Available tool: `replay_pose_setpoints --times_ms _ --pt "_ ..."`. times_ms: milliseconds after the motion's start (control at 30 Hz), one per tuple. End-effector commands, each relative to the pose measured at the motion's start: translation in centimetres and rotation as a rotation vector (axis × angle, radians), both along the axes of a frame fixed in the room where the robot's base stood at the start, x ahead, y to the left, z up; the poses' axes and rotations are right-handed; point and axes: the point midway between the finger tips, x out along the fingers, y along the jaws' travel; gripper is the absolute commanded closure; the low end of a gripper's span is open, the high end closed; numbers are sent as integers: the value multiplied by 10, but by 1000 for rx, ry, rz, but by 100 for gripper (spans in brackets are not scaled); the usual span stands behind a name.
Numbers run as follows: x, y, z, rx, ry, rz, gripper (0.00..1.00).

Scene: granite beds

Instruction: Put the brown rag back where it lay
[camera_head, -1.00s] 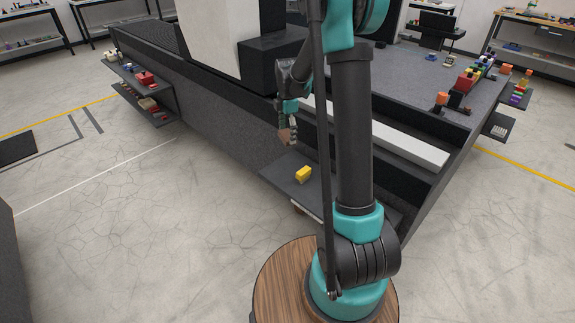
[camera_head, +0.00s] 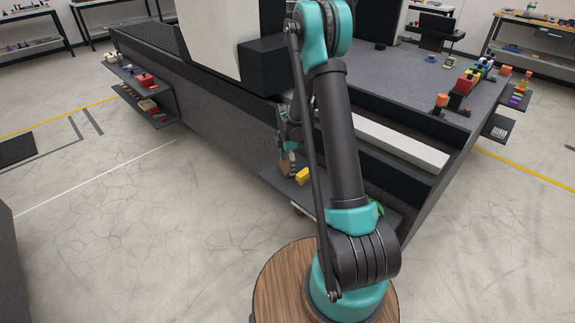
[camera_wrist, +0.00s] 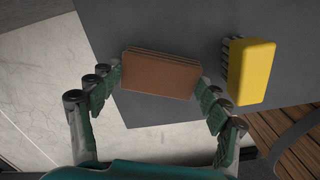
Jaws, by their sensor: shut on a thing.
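The brown rag (camera_wrist: 160,74) is a folded brown block between the two fingers of my gripper (camera_wrist: 161,88) in the wrist view. My gripper is shut on it. In the head view the rag (camera_head: 285,170) shows at the tip of my gripper (camera_head: 286,161), over the left part of the low grey shelf (camera_head: 272,182). The shelf's grey surface also shows behind the rag in the wrist view (camera_wrist: 180,135). I cannot tell whether the rag touches the shelf.
A yellow brush (camera_wrist: 251,72) with dark bristles lies on the shelf just right of the rag; it also shows in the head view (camera_head: 303,176). The dark granite bed (camera_head: 225,125) rises behind the shelf. Pale floor lies beyond the shelf's left edge.

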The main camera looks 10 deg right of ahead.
Motion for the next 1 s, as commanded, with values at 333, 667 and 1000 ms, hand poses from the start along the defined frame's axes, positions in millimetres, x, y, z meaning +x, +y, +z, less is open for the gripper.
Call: replay_pose_setpoints --times_ms 333,667,1000 --pt "0 0 -3 0 0 0 46" --pt "0 0 -3 0 0 0 3" --pt "0 0 7 0 0 0 3"
